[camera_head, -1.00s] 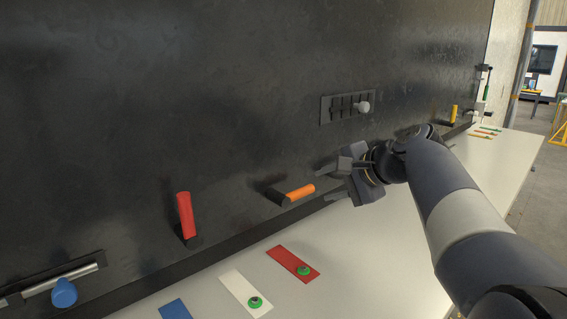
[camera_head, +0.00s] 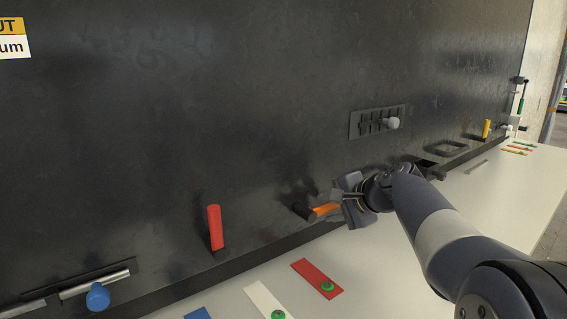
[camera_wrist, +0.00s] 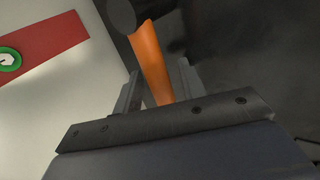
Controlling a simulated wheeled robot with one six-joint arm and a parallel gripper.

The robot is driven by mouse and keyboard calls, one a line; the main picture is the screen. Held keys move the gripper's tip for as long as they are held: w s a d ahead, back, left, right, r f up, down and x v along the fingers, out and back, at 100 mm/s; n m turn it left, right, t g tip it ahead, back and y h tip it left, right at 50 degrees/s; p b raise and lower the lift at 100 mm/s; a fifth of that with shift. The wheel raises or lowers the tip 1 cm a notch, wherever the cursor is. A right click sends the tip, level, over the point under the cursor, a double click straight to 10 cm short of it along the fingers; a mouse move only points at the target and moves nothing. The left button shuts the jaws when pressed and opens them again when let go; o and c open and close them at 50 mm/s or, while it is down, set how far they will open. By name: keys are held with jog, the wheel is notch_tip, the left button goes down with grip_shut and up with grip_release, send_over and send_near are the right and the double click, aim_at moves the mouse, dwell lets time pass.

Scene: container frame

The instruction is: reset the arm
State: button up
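My gripper (camera_head: 333,205) is at the orange handle (camera_head: 325,210), which sticks out from the dark panel on a dark round mount. In the wrist view the orange handle (camera_wrist: 152,62) runs between my gripper's two fingers (camera_wrist: 156,88). A finger stands on either side of it, with narrow gaps that suggest the fingers are not closed on it. The wrist hides part of the handle's end.
A red upright handle (camera_head: 215,228) and a blue knob on a bolt (camera_head: 97,297) are to the left. A slotted plate with a white knob (camera_head: 392,123) is above right. Red (camera_head: 316,279) and white (camera_head: 268,302) cards lie on the pale table (camera_head: 400,265).

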jog(key=shift+r, duration=0.1)
jog(key=b+v, duration=0.2)
jog(key=v, duration=0.8)
jog(key=p+x, duration=0.2)
jog(key=x, duration=0.8)
jog(key=shift+w+a+f, duration=0.1)
jog(key=shift+a+f, duration=0.05)
jog(key=shift+f, duration=0.05)
jog(key=shift+r, duration=0.25)
jog(key=shift+s+r+n+t+h, duration=0.2)
jog(key=shift+r+n+t+h, duration=0.15)
jog(key=shift+n+t+h, duration=0.05)
jog(key=shift+w, duration=0.1)
